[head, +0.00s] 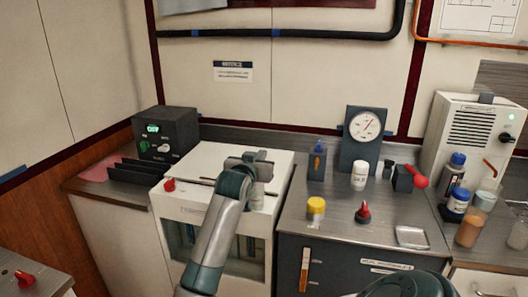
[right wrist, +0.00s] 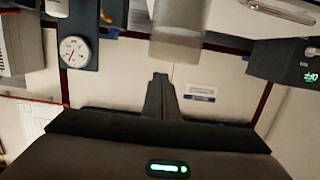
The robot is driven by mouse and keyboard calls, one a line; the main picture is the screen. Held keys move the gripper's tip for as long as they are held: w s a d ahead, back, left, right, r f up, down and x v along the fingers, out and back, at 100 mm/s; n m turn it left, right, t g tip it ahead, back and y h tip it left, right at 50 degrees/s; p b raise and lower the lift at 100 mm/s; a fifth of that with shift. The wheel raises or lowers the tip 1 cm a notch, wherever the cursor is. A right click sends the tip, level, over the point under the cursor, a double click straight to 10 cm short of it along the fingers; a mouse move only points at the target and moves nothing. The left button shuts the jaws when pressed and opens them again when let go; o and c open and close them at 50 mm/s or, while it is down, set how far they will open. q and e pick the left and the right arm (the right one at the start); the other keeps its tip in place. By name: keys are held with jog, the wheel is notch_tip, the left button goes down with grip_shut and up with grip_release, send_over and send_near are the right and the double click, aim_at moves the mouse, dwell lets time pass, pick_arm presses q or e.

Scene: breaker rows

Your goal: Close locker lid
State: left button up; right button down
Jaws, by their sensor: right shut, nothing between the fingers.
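The locker appears to be the white cabinet (head: 168,224) with dark windows in its front, left of centre in the head view. Its white top (head: 207,160) looks about flat; I cannot tell whether a gap is left under its edge. My right gripper (head: 255,158) is over this top, toward its right part, and hides some of it. It is shut and empty; its fingers (right wrist: 159,82) also show in the right wrist view. A pale cylinder (right wrist: 178,35) is beyond the fingertips there; I cannot tell what it belongs to. My left gripper is out of view.
A black box with a green display (head: 166,132) stands behind left. On the steel counter to the right are a dial gauge (head: 364,135), a white bottle (head: 359,176), a yellow-capped jar (head: 316,208) and a red knob (head: 363,211). A white machine (head: 470,125) stands far right.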

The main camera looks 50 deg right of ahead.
jog(key=a, duration=0.1)
jog(key=s+a+f, duration=0.1)
jog(key=a, duration=0.1)
jog(key=s+a+b, duration=0.1)
jog(key=shift+a+f, duration=0.25)
jog(key=shift+f, duration=0.15)
dwell(0.4)
